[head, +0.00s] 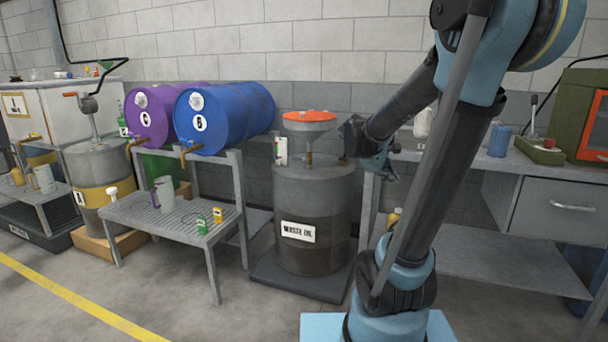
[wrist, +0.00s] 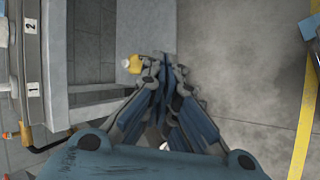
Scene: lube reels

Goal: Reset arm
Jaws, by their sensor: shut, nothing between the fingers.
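My arm rises on the right of the head view, and its forearm reaches left and down toward the waste oil drum. My gripper (head: 383,168) hangs beside the right side of the drum's top, between it and the grey bench. It also shows in the wrist view (wrist: 160,62), where its fingers are together with nothing between them. A small yellow container (wrist: 134,63) with a white cap appears just left of the fingertips in that view. The waste oil drum (head: 320,205) stands upright with an orange-topped funnel (head: 309,117) on it.
A purple drum (head: 150,110) and a blue drum (head: 235,115) lie on a rack at left. A low grey stand (head: 170,218) before them holds a jug (head: 164,192) and small cans. The grey bench (head: 515,160) is at right. Open floor lies in front, with a yellow line (head: 75,300).

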